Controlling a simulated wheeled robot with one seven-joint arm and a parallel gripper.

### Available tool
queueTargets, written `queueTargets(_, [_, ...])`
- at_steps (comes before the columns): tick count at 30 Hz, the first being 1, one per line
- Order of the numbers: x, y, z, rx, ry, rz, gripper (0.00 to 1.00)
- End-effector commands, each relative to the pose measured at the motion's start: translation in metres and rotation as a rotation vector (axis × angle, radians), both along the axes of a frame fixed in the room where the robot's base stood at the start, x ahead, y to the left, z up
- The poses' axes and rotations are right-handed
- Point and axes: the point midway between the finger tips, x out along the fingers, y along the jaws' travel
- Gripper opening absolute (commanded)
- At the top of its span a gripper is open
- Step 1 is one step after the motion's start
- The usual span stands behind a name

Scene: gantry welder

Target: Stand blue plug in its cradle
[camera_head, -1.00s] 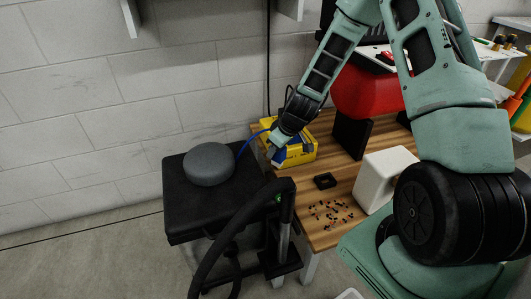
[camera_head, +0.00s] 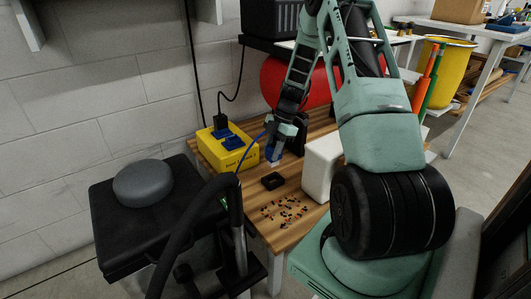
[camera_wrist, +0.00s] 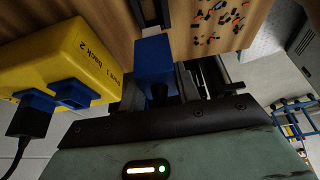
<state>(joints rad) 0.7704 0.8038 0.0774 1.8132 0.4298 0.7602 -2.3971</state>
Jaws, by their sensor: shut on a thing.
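My gripper (camera_head: 283,138) is shut on the blue plug (camera_head: 274,156) and holds it over the wooden table, right of the yellow box. In the wrist view the blue plug (camera_wrist: 154,58) sticks out beyond the jaws, with a dark cord stub at its near end. A blue cord runs from the plug to the left. A small black open-topped holder, which looks like the cradle (camera_head: 272,181), sits on the table just in front of the plug. Part of the cradle (camera_wrist: 150,12) shows at the top of the wrist view, beyond the plug; the gap between them is unclear.
The yellow box (camera_head: 241,160) has blue sockets and a black plug in it. Small beads (camera_head: 284,211) lie scattered near the table's front. A white block (camera_head: 321,165) stands right of the cradle. A black stool with a grey disc (camera_head: 143,183) stands left.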

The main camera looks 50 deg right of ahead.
Motion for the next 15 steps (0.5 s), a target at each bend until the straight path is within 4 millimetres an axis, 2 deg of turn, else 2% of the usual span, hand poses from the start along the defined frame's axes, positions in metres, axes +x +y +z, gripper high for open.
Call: queueTargets(15, [0.000,0.001,-0.034,-0.001,0.001,-0.001,0.08])
